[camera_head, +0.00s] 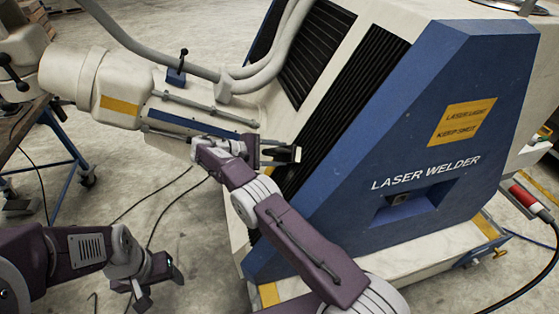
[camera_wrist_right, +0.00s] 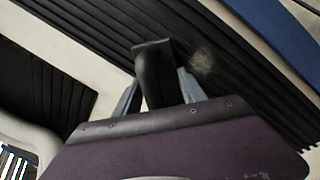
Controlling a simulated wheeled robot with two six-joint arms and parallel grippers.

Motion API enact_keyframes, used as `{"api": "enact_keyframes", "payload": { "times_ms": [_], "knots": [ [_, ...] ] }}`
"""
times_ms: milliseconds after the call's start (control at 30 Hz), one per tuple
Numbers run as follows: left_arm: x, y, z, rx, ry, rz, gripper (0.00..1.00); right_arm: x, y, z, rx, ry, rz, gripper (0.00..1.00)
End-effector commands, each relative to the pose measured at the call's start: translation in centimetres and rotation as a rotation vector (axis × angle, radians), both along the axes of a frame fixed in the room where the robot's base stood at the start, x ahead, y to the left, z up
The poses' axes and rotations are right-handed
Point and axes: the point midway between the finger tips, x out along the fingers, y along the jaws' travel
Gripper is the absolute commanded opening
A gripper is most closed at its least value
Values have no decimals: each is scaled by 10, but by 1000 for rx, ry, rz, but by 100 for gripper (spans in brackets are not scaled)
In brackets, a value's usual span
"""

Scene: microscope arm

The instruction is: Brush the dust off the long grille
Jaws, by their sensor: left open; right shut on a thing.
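The long grille (camera_head: 350,92) is a band of black slats running down the sloped side of the laser welder in the head view. In the right wrist view the long grille (camera_wrist_right: 235,75) crosses the upper part, with a pale dusty patch (camera_wrist_right: 203,62) on its slats. My right gripper (camera_head: 272,153) is at the grille's lower left part. In the wrist view my right gripper (camera_wrist_right: 158,95) is shut on a dark brush (camera_wrist_right: 154,62), whose end lies left of the dusty patch. Whether its bristles touch the slats I cannot tell. My left gripper (camera_head: 148,290) is open and empty, low at the left.
A second, shorter grille (camera_head: 315,50) lies up and left of the long one. The blue welder front (camera_head: 430,110) is on the right. A white machine arm (camera_head: 125,88) with thick grey hoses (camera_head: 265,75) reaches left. A workbench (camera_head: 25,125) stands at the far left.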

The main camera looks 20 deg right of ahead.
Motion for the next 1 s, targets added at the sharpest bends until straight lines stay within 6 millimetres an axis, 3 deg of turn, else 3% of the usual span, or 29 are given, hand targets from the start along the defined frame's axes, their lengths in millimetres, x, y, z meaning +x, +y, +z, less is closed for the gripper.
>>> {"api": "enact_keyframes", "payload": {
  "times_ms": [167, 433, 733, 1000],
  "knots": [
    [0, 0, 4, 0, 0, 0, 64, -1, 0, 4, -2, 2, 1, 10],
    [0, 0, 22, 0, 0, 0, 64, -26, -1, 4, -2, 4, 0, 10],
    [0, 0, 26, 0, 0, 0, 64, -35, -1, 0, 0, 2, -2, 10],
    [0, 0, 42, 0, 0, 0, 64, -62, 1, 3, -2, 5, -2, 10]
  ]
}}
